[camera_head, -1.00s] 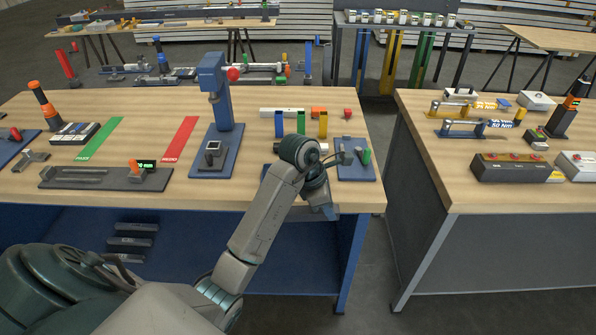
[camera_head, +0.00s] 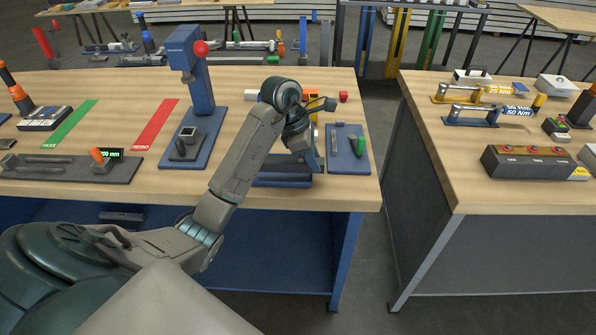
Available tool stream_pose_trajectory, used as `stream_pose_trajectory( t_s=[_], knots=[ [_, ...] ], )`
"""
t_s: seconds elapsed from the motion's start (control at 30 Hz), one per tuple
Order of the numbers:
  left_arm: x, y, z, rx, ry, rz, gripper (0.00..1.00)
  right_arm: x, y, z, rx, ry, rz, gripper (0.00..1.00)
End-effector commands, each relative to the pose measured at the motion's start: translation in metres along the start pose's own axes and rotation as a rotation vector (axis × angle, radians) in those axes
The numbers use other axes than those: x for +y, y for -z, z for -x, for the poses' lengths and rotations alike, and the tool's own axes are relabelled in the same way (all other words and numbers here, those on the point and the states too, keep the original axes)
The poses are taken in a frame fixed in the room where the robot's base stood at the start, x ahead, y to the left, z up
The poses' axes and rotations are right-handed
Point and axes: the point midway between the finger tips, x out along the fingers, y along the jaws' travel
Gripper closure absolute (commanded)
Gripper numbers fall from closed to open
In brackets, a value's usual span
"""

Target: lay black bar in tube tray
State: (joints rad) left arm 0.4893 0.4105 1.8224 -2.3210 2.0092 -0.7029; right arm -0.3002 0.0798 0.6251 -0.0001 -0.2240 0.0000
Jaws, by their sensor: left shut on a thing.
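A dark bar (camera_head: 120,217) lies on the shelf under the bench. My right gripper is not in view.
A blue plate with a green peg (camera_head: 348,150) lies right of the gripper. A blue press (camera_head: 196,80) with a red knob stands to the left. A gap separates this bench from the right bench (camera_head: 500,199).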

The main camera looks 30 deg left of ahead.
Motion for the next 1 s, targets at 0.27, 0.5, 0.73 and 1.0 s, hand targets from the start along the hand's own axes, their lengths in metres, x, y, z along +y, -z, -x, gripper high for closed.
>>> stream_pose_trajectory(
  t_s=[0.27, 0.5, 0.73, 1.0],
  knots=[
    [0.029, 0.035, 0.012, 0.001, 0.000, 0.002, 1.00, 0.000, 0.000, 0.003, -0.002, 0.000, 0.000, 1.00],
    [0.030, 0.043, -0.003, 0.001, 0.005, 0.002, 1.00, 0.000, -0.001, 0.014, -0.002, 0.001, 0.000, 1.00],
    [0.031, 0.051, -0.022, 0.000, 0.000, -0.001, 1.00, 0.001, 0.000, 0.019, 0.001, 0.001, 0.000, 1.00],
    [0.031, 0.052, -0.026, 0.000, 0.000, -0.001, 1.00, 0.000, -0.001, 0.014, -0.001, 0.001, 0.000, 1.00]
  ],
)
